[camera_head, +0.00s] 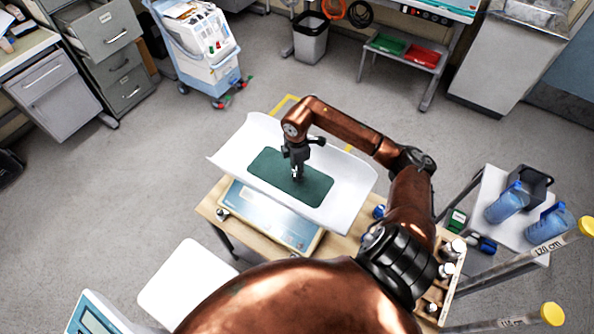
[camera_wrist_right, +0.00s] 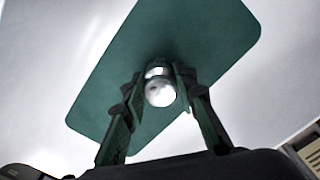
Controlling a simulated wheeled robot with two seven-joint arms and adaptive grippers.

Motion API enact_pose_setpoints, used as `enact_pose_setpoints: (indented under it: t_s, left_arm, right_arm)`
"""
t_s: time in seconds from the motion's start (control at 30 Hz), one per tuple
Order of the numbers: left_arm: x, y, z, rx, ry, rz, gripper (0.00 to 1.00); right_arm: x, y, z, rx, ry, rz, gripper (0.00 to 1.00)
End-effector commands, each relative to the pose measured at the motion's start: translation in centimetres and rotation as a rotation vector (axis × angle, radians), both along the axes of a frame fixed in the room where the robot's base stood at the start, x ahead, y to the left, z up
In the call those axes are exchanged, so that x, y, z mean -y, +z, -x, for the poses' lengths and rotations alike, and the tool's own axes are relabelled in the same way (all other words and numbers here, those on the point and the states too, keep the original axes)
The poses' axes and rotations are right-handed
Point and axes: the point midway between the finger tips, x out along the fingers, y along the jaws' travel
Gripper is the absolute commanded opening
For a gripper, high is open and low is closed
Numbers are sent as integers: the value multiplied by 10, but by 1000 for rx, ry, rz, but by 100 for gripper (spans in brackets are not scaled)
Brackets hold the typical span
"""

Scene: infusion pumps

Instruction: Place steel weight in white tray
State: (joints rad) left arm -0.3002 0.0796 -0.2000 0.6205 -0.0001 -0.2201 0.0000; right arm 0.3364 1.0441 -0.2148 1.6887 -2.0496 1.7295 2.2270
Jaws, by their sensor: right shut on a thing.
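The white tray (camera_head: 345,190) has raised curved sides and a dark green mat (camera_head: 262,165) in its middle. It sits on top of a blue-and-white scale (camera_head: 268,218) on a wooden table. My right gripper (camera_head: 297,173) is over the mat, pointing down. In the right wrist view, the gripper (camera_wrist_right: 160,90) is shut on the shiny steel weight (camera_wrist_right: 160,92), with the green mat (camera_wrist_right: 215,40) behind it. I cannot tell whether the weight touches the mat. My left gripper is not in view.
Several small bottles stand in a wooden rack (camera_head: 436,290) at the table's right end. A side cart (camera_head: 500,235) with blue water jugs (camera_head: 507,203) stands at the right. My right arm passes over the tray's right side. Grey floor (camera_head: 120,180) lies open to the left.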

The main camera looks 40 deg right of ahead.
Motion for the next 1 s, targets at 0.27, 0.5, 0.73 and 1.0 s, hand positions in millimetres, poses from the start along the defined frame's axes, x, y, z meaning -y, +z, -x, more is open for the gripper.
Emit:
enact_pose_setpoints:
  t_s: [0.27, 0.5, 0.73, 1.0]
  left_arm:
    - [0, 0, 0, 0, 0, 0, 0]
    - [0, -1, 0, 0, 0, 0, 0]
    - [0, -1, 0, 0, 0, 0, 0]
    - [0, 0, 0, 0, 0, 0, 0]
  right_arm:
    - [0, 0, -1, 3, 0, 0, 0]
    - [0, -3, 0, 2, 0, 1, 37]
    - [0, -3, 0, 1, 0, 0, 44]
    - [1, 6, -1, 2, 0, 2, 44]
